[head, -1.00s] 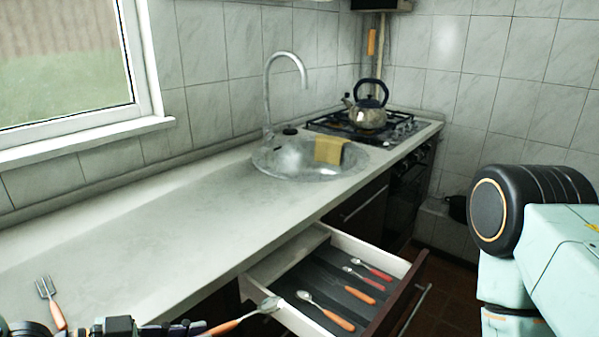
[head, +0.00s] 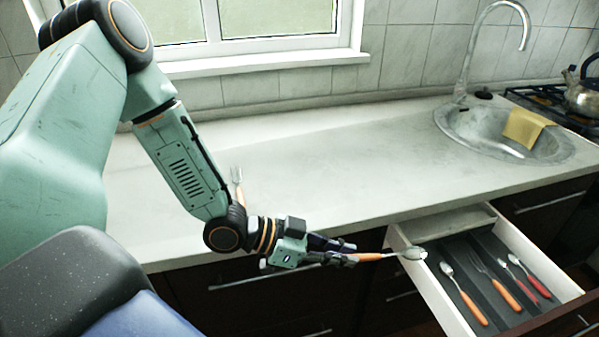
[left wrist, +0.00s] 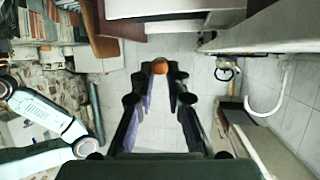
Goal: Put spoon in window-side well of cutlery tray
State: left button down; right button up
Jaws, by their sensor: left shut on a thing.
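My left gripper (head: 349,252) is shut on the orange handle of a spoon (head: 370,257). The spoon's metal bowl points right, at the left wall of the open drawer, and appears just above it. In the left wrist view, an orange bit of the handle (left wrist: 160,67) shows between the fingertips. The dark cutlery tray (head: 456,250) lies in the drawer. It holds an orange-handled spoon (head: 463,294), an orange-handled fork (head: 495,281) and red-handled cutlery (head: 530,276). The exact well borders are hard to make out. My right gripper is not in view.
The pale worktop (head: 330,165) runs along below the window (head: 265,20). A fork (head: 237,179) lies on it behind my left arm. A sink (head: 500,130) with a yellow cloth (head: 525,127) and a kettle (head: 583,92) are at right. The drawer walls (head: 432,292) stand above the tray floor.

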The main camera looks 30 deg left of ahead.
pick_arm(q)
jog(key=w+a+n+t+y, duration=0.1)
jog(key=w+n, duration=0.1)
jog(key=w, duration=0.1)
jog(key=w+a+n+t+y+p, duration=0.1)
jog(key=w+y, duration=0.1)
jog(key=w, duration=0.1)
jog(key=w+a+n+t+y+p, duration=0.1)
jog(key=w+n+t+y, duration=0.1)
jog(key=w, duration=0.1)
jog(key=shift+w+a+r+n, duration=0.2)
jog(key=shift+w+r+n, duration=0.1)
jog(key=shift+w, duration=0.1)
jog(key=w+a+r+n+y, duration=0.1)
jog(key=w+n+y, duration=0.1)
jog(key=w+a+r+n+t+y+p, duration=0.1)
jog(key=w+y, duration=0.1)
jog(key=w+a+r+n+y, duration=0.1)
jog(key=w+n+y, duration=0.1)
jog(key=shift+a+n+t+y+p, duration=0.25)
jog(key=shift+n+t+y+p, duration=0.05)
jog(key=shift+p, duration=0.05)
jog(key=s+a+r+n+g+y, duration=0.2)
jog(key=a+r+n+g+y, duration=0.3)
jog(key=a+n+y, duration=0.4)
jog(key=shift+a+n+y, duration=0.2)
jog(key=shift+n+y, duration=0.3)
jog(key=shift+g, duration=0.3)
